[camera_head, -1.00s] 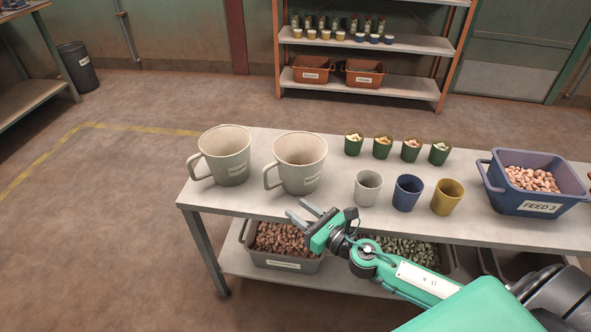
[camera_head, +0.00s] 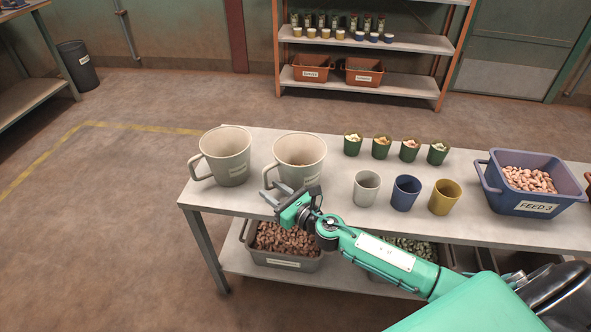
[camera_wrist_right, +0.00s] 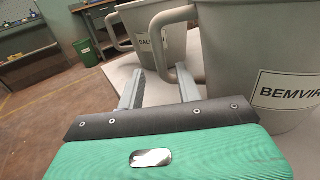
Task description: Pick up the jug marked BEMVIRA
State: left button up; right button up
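The jug marked BEMVIRA (camera_head: 300,152) is a large pale grey tapered jug, upright on the table, the right one of two alike. In the right wrist view the same jug (camera_wrist_right: 235,45) shows its label, cut off at the picture edge. Its handle (camera_wrist_right: 158,45) points toward the other jug. My right gripper (camera_head: 274,189) is open at this handle. In the wrist view its two fingers (camera_wrist_right: 160,88) are spread, with the lower handle appearing between or just beyond them; contact cannot be told. My left gripper is not in view.
A similar jug (camera_head: 226,157), its label partly reading "DAL", stands to the left. Three cups, white (camera_head: 366,188), blue (camera_head: 406,192) and yellow (camera_head: 444,197), stand to the right. Several small green cups stand behind them. A blue FEED 3 bin (camera_head: 520,198) is at the right.

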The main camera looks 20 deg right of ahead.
aim_at(267, 186)
jog(key=shift+x, duration=1.9)
jog(key=shift+d+f, duration=0.1)
jog(key=shift+d, duration=0.05)
jog(key=shift+c, duration=0.4)
grip_shut()
